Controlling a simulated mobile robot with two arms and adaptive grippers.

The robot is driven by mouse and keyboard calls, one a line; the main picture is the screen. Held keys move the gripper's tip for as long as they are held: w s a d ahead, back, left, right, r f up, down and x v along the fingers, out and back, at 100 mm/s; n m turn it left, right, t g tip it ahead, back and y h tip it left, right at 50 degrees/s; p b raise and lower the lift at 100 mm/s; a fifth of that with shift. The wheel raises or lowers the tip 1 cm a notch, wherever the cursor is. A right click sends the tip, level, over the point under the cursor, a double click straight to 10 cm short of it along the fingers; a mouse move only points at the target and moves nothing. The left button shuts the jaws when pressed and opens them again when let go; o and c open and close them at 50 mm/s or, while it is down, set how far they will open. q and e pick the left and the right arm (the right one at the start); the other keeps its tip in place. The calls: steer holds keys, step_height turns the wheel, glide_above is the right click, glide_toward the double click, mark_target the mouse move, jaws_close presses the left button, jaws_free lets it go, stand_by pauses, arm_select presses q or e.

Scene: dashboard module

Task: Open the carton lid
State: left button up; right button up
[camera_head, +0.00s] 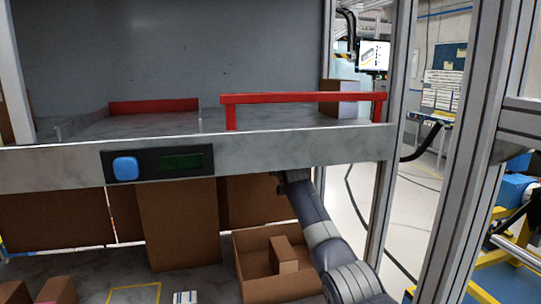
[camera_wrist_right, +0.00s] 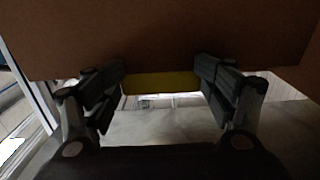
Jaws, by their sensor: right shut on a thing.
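An open brown carton (camera_head: 242,290) stands at the lower middle of the head view, with a small brown box (camera_head: 287,262) inside it. Behind it is a brown cardboard panel (camera_head: 238,203) below the grey beam. My right gripper (camera_head: 283,180) is up under the beam, mostly hidden. In the right wrist view a broad brown board (camera_wrist_right: 160,40) fills the top, with a yellow strip (camera_wrist_right: 160,83) at its lower edge. There my right gripper (camera_wrist_right: 162,84) is shut on the yellow strip, one finger at each end. My left gripper is not in view.
The grey beam (camera_head: 300,150) carries a blue button (camera_head: 125,168) and a dark display (camera_head: 182,162). A red rail (camera_head: 305,97) stands above it. A tall brown panel (camera_head: 178,225) is left of the carton. A metal post (camera_head: 378,200) stands right of my arm.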

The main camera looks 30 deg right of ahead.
steer(key=shift+d+r, duration=0.1)
steer(key=shift+r, duration=0.95)
steer(key=o, duration=1.3)
steer(key=shift+o, duration=1.1)
steer(key=shift+s, duration=0.1)
steer(key=v, duration=1.2)
steer(key=shift+s+f, duration=0.2)
steer(key=shift+f, duration=0.1)
